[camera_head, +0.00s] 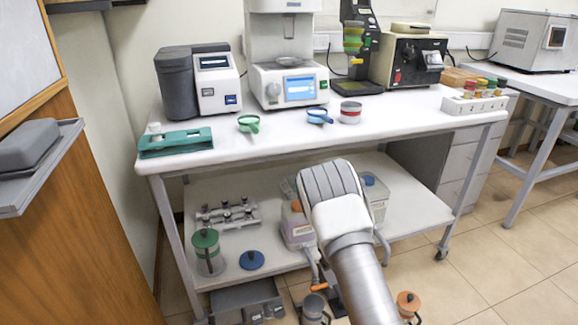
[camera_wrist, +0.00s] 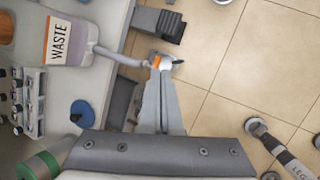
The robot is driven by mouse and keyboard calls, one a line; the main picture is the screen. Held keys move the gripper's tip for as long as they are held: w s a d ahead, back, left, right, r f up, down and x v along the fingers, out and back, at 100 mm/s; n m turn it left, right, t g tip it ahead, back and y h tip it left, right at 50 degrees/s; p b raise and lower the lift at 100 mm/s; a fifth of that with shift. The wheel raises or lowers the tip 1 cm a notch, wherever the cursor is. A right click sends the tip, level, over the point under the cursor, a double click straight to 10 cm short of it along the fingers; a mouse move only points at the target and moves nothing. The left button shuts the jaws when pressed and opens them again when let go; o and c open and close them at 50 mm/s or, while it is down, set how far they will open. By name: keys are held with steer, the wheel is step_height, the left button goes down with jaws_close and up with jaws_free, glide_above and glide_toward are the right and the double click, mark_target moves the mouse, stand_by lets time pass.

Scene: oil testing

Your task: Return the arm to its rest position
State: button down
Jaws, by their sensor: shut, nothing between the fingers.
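My arm (camera_head: 355,265) reaches up from the lower middle of the head view, in front of the bench's lower shelf. Its grey ribbed end covers part of the shelf, and my gripper's fingers cannot be made out there. In the wrist view my gripper (camera_wrist: 163,78) points at the floor beside the shelf edge. Its two grey fingers lie together, shut and empty. An orange and white part shows just past the fingertips, and I cannot tell whether they touch it.
The white bench (camera_head: 400,108) carries instruments and small cups. The lower shelf (camera_head: 405,205) holds a WASTE container (camera_wrist: 68,38), a green-lidded jar (camera_head: 207,252) and a blue lid (camera_head: 252,260). A wooden panel (camera_head: 70,220) stands at left. Tiled floor (camera_head: 500,240) is clear at right.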

steer(key=s+d+r+m, duration=0.1)
steer(key=s+r+m, duration=0.25)
steer(key=r, duration=0.65)
steer(key=s+r+m, duration=0.2)
steer(key=r+m, duration=0.3)
steer(key=r, duration=0.5)
steer(key=s+d+r+m, duration=0.1)
steer(key=s+r+m, duration=0.25)
steer(key=r, duration=0.65)
steer(key=s+a+r+m+y, duration=0.1)
steer(key=s+r+m, duration=0.55)
steer(key=s, duration=0.65)
steer(key=s+a+r+m+y, duration=0.1)
steer(key=s+r+m, duration=0.5)
steer(key=s, duration=0.8)
step_height(320, 180, up, 23)
steer(key=p, duration=2.2)
steer(key=shift+s+a+f+n+t, duration=0.15)
steer(key=shift+a+f+n+t, duration=0.1)
steer(key=shift+n+t, duration=0.15)
